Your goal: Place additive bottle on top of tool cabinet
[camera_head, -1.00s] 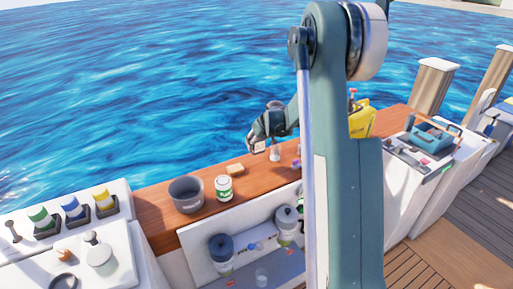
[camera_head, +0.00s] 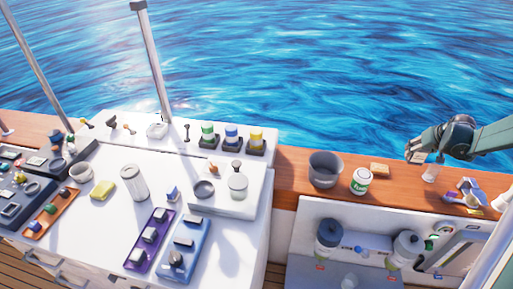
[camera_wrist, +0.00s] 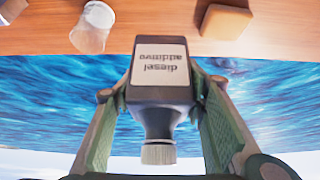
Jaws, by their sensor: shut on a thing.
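The additive bottle (camera_wrist: 160,83) is dark, with a white "diesel additive" label and a pale ribbed cap. In the wrist view my gripper (camera_wrist: 160,100) is shut on its sides, and its cap points toward the picture's bottom. In the head view my gripper (camera_head: 413,153) is at the right, above the wooden ledge; the bottle is hard to make out there. A white cabinet (camera_head: 115,160) with drawer handles, apparently the tool cabinet, fills the left. Its top carries many items, with some bare white patches between them.
On the ledge (camera_head: 295,180) stand a grey pot (camera_head: 325,168), a white-green can (camera_head: 361,181), a sponge (camera_head: 380,168) and a clear cup (camera_head: 430,173). Purple (camera_head: 150,240) and blue (camera_head: 182,250) trays lie on the cabinet. Two poles rise at the left. Water lies behind.

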